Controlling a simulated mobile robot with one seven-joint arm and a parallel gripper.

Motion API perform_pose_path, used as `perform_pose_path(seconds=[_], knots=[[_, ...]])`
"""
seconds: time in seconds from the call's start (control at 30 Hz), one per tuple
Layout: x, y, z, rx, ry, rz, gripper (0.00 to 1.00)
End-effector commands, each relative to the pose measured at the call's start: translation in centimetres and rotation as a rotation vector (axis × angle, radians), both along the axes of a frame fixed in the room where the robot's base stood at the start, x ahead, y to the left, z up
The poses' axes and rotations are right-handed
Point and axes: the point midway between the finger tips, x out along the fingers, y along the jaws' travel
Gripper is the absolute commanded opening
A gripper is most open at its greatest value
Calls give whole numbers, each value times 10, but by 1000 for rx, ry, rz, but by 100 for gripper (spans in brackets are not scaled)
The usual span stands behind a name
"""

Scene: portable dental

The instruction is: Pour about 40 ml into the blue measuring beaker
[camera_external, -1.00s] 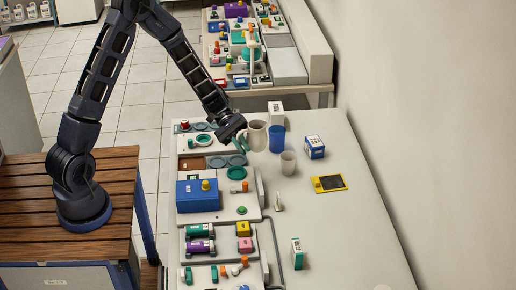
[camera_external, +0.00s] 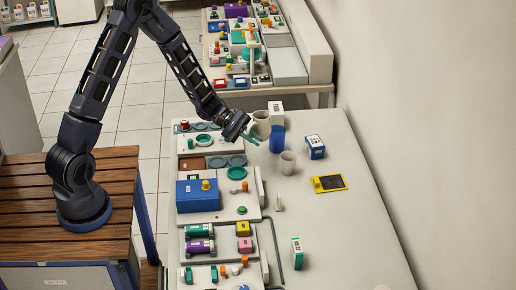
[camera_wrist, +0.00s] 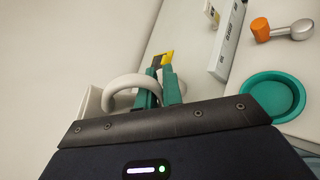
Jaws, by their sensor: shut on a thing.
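The blue measuring beaker (camera_external: 277,139) stands upright on the bench in the external view. A beige jug (camera_external: 262,119) is just up and left of it in that picture, apparently raised; whether it is tilted is hard to tell. My gripper (camera_external: 253,138) is beside the jug, left of the beaker, with its green fingers pointing toward the beaker. In the wrist view my gripper (camera_wrist: 163,85) is shut at a pale curved handle (camera_wrist: 125,82), which meets the fingers. Most of the jug is hidden there by the gripper. The liquid cannot be seen, and the beaker is not identifiable in the wrist view.
A pale grey cup (camera_external: 287,163) stands just in front of the beaker. A white carton (camera_external: 276,112) stands behind, a blue-white box (camera_external: 315,147) to the right, and a yellow-black pad (camera_external: 329,183) nearer. Equipment panels line the left; the bench's right front is mostly clear.

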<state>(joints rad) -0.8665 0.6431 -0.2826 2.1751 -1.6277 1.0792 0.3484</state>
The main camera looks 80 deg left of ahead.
Motion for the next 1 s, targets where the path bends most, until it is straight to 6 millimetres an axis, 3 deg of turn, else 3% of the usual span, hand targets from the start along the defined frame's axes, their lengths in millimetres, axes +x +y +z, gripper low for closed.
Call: perform_pose_path(seconds=[0.3, 0.5, 1.0], knots=[[0, -1, -53, -2, 3, -1, 0], [0, 0, -75, -1, 1, -1, 0], [0, 0, -81, -5, 3, -1, 0]])
